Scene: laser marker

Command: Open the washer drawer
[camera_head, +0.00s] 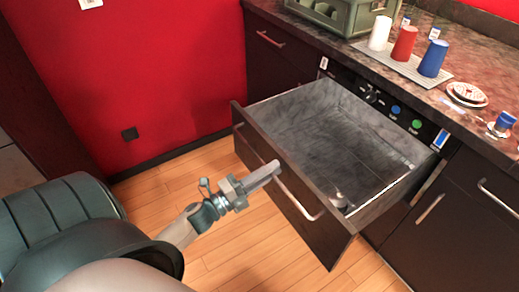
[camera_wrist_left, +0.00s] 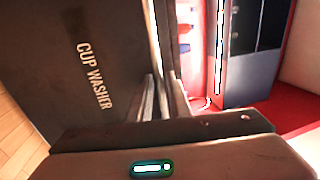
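The washer drawer (camera_head: 345,235) is dark with a grey inside and is pulled well out from under the counter. Its inside shows bare apart from a small fitting near the front corner. A metal bar handle (camera_head: 300,203) runs across its front. My left gripper (camera_head: 274,170) is at the middle of this handle, its fingers close together around the bar. In the left wrist view the drawer front (camera_wrist_left: 60,60) reads "CUP WASHER", and the fingers (camera_wrist_left: 154,98) are close together beside it, at the bright handle bar. My right gripper is not in view.
On the counter, white, red and blue cups (camera_head: 404,44) stand on a grey mat (camera_head: 388,65), with a green crate (camera_head: 330,15) behind. A control panel (camera_head: 385,102) sits above the drawer. Closed cabinets flank it. The wooden floor (camera_head: 160,200) in front is clear.

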